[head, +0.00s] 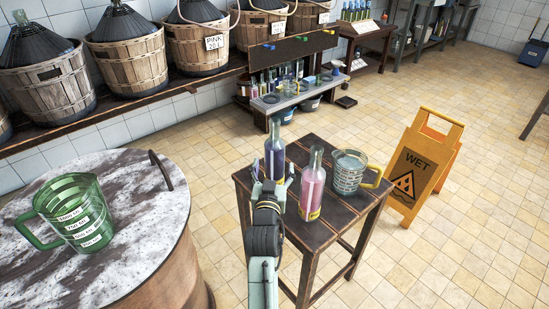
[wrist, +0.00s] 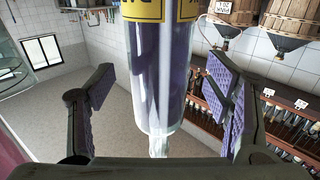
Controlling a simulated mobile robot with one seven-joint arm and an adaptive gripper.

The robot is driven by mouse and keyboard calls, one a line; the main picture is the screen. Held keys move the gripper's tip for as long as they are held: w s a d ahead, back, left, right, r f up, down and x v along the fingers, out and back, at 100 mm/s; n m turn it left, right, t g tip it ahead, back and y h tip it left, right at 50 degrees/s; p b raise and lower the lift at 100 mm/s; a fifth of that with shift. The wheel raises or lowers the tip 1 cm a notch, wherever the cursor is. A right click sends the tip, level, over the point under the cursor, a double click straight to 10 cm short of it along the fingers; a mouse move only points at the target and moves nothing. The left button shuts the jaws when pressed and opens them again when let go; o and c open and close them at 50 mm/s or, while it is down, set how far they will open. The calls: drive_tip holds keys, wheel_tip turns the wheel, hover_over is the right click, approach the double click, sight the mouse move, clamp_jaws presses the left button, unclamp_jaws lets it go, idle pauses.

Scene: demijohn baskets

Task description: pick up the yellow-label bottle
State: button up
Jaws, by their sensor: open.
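A bottle of blue-purple liquid (head: 275,150) stands upright on the small dark wooden table (head: 312,237), just beyond my gripper (head: 272,178). In the wrist view a clear bottle with purple liquid and a yellow label (wrist: 160,75) runs between my open fingers (wrist: 162,105), with a visible gap on both sides. In the head view my gripper hides the lower part of the blue-purple bottle. A second bottle, with pink liquid (head: 312,185) and a yellow band low down, stands just right of my gripper.
A clear measuring jug with a yellow handle (head: 348,172) stands right of the pink bottle. A green jug (head: 80,215) sits on the round marble-topped table (head: 135,235) at left. A yellow WET sign (head: 420,168) stands on the floor. Basketed demijohns (head: 130,55) line the wall shelf.

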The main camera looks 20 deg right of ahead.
sight(273, 168)
drive_tip(key=shift+p+x, duration=0.3)
drive_tip(key=shift+x, duration=1.2)
drive_tip(key=shift+c, duration=0.2)
clamp_jaws()
drive_tip(key=shift+r, duration=0.15)
